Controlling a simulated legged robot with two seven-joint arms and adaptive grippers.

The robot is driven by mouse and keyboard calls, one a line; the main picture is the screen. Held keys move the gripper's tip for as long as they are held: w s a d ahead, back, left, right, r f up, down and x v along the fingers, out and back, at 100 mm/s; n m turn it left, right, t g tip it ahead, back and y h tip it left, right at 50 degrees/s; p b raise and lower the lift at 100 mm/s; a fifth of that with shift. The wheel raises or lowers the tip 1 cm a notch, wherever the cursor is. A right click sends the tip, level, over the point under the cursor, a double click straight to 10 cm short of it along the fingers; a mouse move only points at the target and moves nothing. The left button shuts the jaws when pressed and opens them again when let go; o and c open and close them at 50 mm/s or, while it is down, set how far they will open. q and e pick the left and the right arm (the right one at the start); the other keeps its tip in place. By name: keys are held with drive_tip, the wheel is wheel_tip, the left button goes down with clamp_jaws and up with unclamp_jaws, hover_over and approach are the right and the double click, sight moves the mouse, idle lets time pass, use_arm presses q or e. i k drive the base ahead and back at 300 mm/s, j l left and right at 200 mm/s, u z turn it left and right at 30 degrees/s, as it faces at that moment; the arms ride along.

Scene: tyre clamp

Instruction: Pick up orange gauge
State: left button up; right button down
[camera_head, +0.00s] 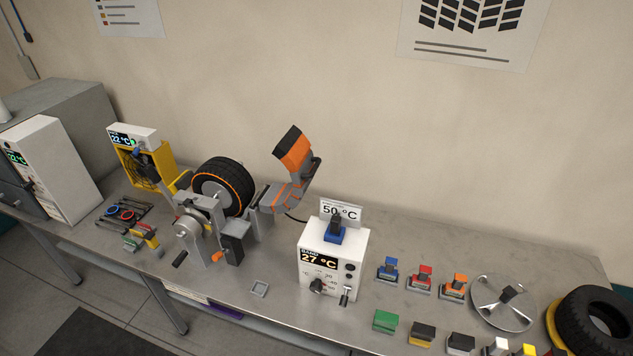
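A small orange block with a dark top, which looks like the orange gauge (457,284), sits in a grey holder on the right part of the bench. It stands at the right end of a row with a red block (423,274) and a blue block (388,267). The round metal plate (490,314) is close to its right. Neither of my grippers shows in the head view.
A white control box (318,262) reading 27 °C stands left of the row, with a blue block (334,233) on top. Green (384,320) and other coloured blocks stand in front. Tyres (592,322), (222,186) stand at the right and on the clamp.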

sight(456, 289)
drive_tip(key=l+z, duration=0.1)
drive_tip(key=z, duration=0.3)
drive_tip(key=k+l+z, duration=0.1)
drive_tip(key=z, duration=0.35)
drive_tip(key=l+z, duration=0.1)
drive_tip(key=z, duration=0.3)
drive_tip(key=u, duration=1.95)
drive_tip(key=z, duration=1.95)
drive_tip(key=i+z, duration=0.1)
drive_tip(key=z, duration=0.2)
